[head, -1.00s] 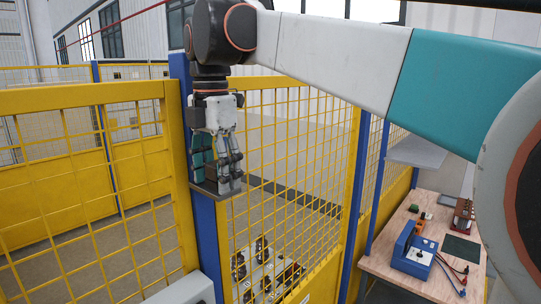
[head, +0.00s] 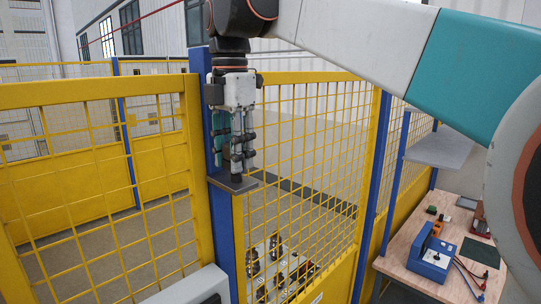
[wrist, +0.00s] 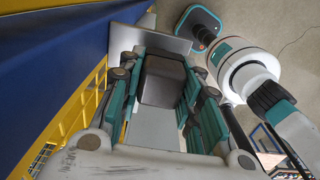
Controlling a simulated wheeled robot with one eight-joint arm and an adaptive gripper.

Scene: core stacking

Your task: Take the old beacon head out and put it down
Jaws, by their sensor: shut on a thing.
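A dark grey boxy block, which I take to be the old beacon head (wrist: 163,82), sits between the fingers of my gripper in the wrist view. My gripper (wrist: 160,92) is shut on it, with teal-padded fingers along its two sides. In the head view my gripper (head: 237,160) points down over a small grey plate (head: 228,184) on the blue post (head: 225,235). The fingers mostly hide the block there. The plate also shows in the wrist view (wrist: 125,38), beyond the block. I cannot tell whether the block touches the plate.
Yellow mesh fence (head: 95,95) stands on both sides of the post. A wooden workbench (head: 405,282) at the right carries a blue device (head: 430,258), a dark green mat (head: 478,252) and small parts. A grey shelf (head: 440,150) hangs above it. Several items lie behind the mesh.

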